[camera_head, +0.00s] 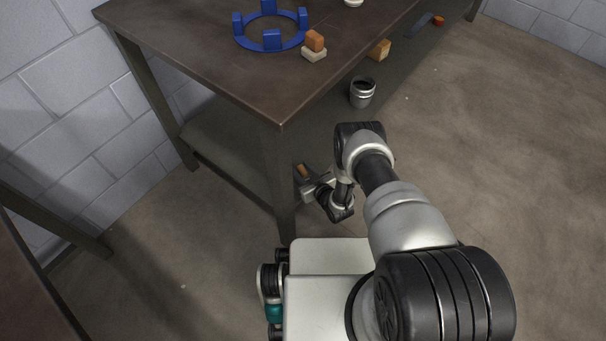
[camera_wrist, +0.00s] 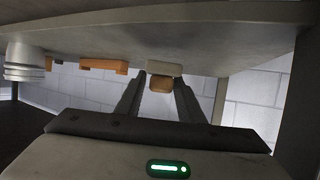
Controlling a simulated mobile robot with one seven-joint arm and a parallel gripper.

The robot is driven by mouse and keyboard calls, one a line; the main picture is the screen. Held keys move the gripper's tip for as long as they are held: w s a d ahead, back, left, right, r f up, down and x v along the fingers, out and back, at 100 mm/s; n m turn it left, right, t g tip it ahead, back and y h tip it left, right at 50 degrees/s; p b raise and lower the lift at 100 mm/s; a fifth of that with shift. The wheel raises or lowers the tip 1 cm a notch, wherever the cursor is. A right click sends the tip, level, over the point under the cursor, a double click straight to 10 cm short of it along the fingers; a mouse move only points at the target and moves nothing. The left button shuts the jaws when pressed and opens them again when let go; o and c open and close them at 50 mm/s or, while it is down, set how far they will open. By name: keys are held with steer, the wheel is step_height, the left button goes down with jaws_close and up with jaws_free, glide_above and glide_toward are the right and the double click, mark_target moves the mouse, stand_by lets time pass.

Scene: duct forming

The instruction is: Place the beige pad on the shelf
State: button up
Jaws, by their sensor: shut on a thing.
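In the wrist view, which looks upside down, the beige pad (camera_wrist: 164,68) lies at the fingertips of my gripper (camera_wrist: 159,78). My gripper is shut on it. A brown-orange block (camera_wrist: 160,85) shows against the pad; I cannot tell whether it rests on the pad or stands beyond it. The shelf (camera_wrist: 150,32) runs across the top of this view, close to the pad; contact is unclear. In the head view my gripper (camera_head: 307,182) is low beside the near table leg, by the lower shelf (camera_head: 225,148). The pad is not clear there.
A metal cup (camera_head: 362,92) and an orange block (camera_head: 380,49) stand to the right on the shelf. The table leg (camera_head: 279,180) is close to my gripper. The tabletop (camera_head: 200,45) above carries a blue ring fixture (camera_head: 272,40) and another orange block (camera_head: 315,40) on a beige piece.

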mark_target(302, 175)
step_height(302, 175, down, 4)
steer(key=shift+r+b, duration=0.2)
steer(key=shift+b, duration=0.55)
steer(key=o, duration=1.1)
steer(key=shift+r, duration=0.1)
